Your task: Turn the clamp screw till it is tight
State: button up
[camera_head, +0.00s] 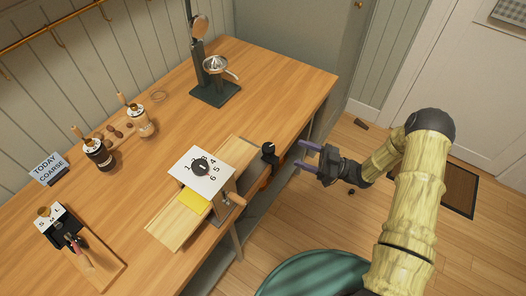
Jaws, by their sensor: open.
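A small clamp-like fitting with a round black knob (268,149) sits at the table's front edge, right of the white-topped box. An orange part (266,181) shows below the knob, beside the edge; which part is the clamp screw I cannot tell. My gripper (303,156) is open and empty, its purple fingers spread and pointing left toward the knob. It is a short way right of the knob and looks apart from it, beyond the table's edge.
The white-topped box (213,167) has a numbered dial and a side handle (237,199), on a pale board (171,228). A dark stand with a metal funnel (219,66), two small grinders (97,154) and a sign (48,167) stand farther off. A green round top (310,276) is below.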

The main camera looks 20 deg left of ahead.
aim_at(263, 147)
jog(key=w+d+g+h, duration=0.1)
jog(key=w+d+n+g+h, duration=0.1)
jog(key=w+d+g+h, duration=0.1)
jog(key=shift+w+d+f+n+h+b, duration=0.25)
jog(key=shift+w+d+n+h+b, duration=0.1)
jog(key=shift+n+h, duration=0.05)
jog(key=p+x, duration=0.3)
jog(key=x, duration=1.4)
jog(key=shift+s+r+p, duration=0.1)
jog(key=shift+s+p, duration=0.05)
jog(key=shift+p, duration=0.25)
jog(key=shift+a, duration=0.25)
jog(key=c, duration=1)
